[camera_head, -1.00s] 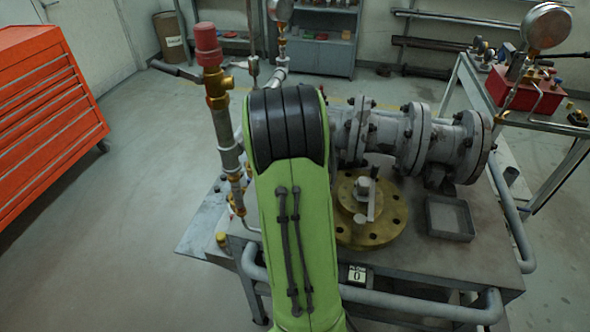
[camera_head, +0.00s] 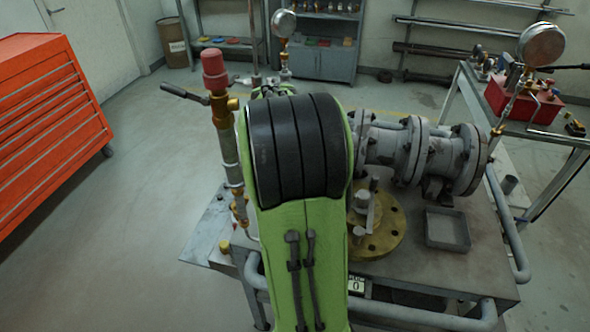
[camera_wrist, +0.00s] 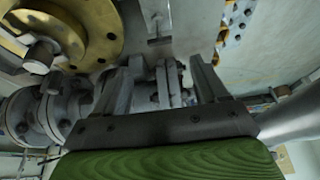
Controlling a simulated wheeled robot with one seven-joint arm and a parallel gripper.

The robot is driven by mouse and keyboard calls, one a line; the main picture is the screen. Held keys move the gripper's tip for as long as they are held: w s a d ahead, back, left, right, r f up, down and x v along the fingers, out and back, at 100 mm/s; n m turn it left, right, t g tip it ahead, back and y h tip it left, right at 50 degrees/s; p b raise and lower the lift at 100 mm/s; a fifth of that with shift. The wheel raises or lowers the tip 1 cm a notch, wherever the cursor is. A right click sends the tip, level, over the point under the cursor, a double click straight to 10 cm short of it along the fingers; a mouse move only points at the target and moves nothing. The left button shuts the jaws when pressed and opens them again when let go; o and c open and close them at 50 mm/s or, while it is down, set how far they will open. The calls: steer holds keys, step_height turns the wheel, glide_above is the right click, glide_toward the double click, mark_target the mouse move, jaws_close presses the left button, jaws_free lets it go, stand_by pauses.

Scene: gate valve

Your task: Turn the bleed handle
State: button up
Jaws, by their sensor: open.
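A dark lever (camera_head: 184,93), which looks like the bleed handle, sticks out to the left of the red-capped brass fitting (camera_head: 214,82) in the head view. The fitting tops a vertical pipe (camera_head: 231,160) at the left side of the bench. My gripper (camera_wrist: 165,64) shows only in the wrist view; its two fingers are spread with nothing held between them. Grey pipe fittings (camera_wrist: 168,84) show beyond the gap. I cannot make out the lever in the wrist view. In the head view my green arm hides my gripper and part of the pipework.
The grey flanged valve body (camera_head: 420,150) lies on the bench, with a brass flange (camera_head: 385,240) and a shallow grey tray (camera_head: 447,229) before it. A pressure gauge (camera_head: 284,22) stands behind my arm. An orange cabinet (camera_head: 45,140) is at left; floor between is clear.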

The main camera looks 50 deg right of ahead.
steer(key=v, duration=0.4)
steer(key=shift+r+p, duration=0.2)
steer(key=shift+p, duration=0.2)
